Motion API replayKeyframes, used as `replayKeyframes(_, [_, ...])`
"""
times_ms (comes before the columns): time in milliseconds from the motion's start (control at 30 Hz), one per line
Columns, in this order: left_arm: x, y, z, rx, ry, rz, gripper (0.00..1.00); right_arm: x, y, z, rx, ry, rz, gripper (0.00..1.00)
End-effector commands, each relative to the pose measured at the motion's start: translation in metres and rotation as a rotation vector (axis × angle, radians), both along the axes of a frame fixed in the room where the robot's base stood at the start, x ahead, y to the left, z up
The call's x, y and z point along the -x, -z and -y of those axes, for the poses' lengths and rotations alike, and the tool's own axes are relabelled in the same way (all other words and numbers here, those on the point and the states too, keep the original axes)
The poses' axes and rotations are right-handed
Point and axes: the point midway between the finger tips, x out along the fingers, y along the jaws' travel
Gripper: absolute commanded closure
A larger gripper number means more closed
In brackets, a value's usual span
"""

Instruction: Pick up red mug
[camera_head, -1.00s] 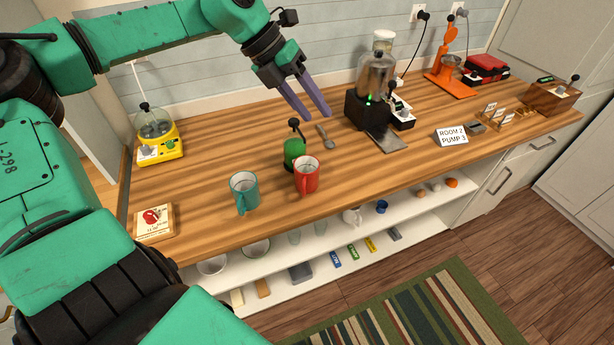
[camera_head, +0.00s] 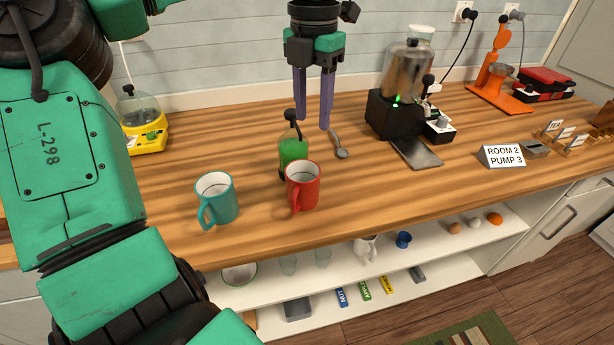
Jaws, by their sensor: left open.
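The red mug (camera_head: 305,188) stands upright on the wooden counter, near its front edge, with its handle toward the front left. My left gripper (camera_head: 312,126) is above and behind the mug in the picture, fingers pointing down, open and empty. It is apart from the mug. My right gripper does not show.
A green bottle (camera_head: 292,152) with a black top stands just behind the red mug. A teal mug (camera_head: 218,200) stands to its left. A spoon (camera_head: 340,150) lies behind right. The counter (camera_head: 400,195) is clear right of the mug.

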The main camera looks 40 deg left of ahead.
Motion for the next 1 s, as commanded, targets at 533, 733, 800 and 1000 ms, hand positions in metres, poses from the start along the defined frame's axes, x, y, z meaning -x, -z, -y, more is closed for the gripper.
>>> replayKeyframes(533, [0.000, 0.121, 0.000, 0.003, 0.003, -0.004, 0.53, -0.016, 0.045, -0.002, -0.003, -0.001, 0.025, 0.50])
replayKeyframes(733, [-0.001, 0.149, 0.000, 0.002, 0.001, -0.004, 0.53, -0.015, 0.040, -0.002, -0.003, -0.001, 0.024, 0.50])
replayKeyframes(800, [-0.001, 0.161, 0.001, 0.003, 0.001, -0.006, 0.53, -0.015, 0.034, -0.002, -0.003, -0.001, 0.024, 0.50])
replayKeyframes(1000, [-0.002, 0.194, 0.002, 0.002, -0.001, -0.002, 0.53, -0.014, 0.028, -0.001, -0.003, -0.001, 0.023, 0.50])
